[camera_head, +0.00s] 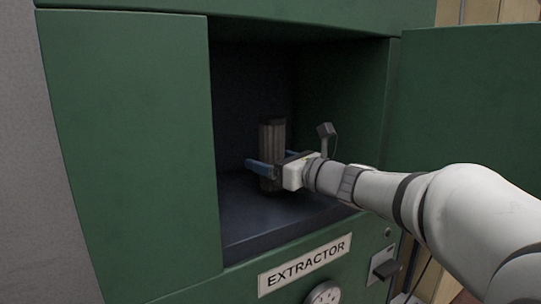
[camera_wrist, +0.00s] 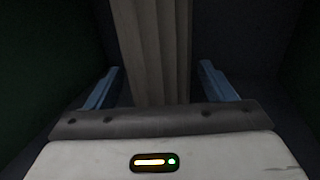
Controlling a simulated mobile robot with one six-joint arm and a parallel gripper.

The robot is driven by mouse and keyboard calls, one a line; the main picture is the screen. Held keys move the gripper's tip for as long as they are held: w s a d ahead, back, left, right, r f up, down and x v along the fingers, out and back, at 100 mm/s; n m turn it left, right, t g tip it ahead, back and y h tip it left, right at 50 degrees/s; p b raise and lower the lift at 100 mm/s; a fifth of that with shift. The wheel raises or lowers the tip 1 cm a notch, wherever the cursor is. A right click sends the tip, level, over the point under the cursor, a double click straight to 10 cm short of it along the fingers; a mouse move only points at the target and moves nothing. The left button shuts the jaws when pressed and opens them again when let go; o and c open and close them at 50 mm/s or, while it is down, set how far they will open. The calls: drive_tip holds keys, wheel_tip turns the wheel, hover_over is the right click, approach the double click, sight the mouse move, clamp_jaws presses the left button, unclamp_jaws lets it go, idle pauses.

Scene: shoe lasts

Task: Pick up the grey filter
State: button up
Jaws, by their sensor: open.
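The grey filter (camera_head: 271,140) is an upright, ribbed, brownish-grey cylinder with dark ends, standing inside the dark recess of the green extractor. In the wrist view the filter (camera_wrist: 152,50) rises between the blue fingers, its lower part hidden by my gripper's body. My gripper (camera_head: 265,168) reaches into the recess from the right, level with the filter's lower half. Its fingers (camera_wrist: 160,85) are spread, one on each side of the filter, with a visible gap on both sides. The filter stands on the recess floor.
The extractor's recess floor (camera_head: 245,217) is bare around the filter. Green panels stand to the left (camera_head: 135,150) and right (camera_head: 470,100) of the opening. An EXTRACTOR label (camera_head: 304,265), a gauge (camera_head: 324,294) and a switch (camera_head: 383,265) are below it.

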drive_tip(key=shift+c, duration=0.6)
drive_tip(key=c, duration=1.1)
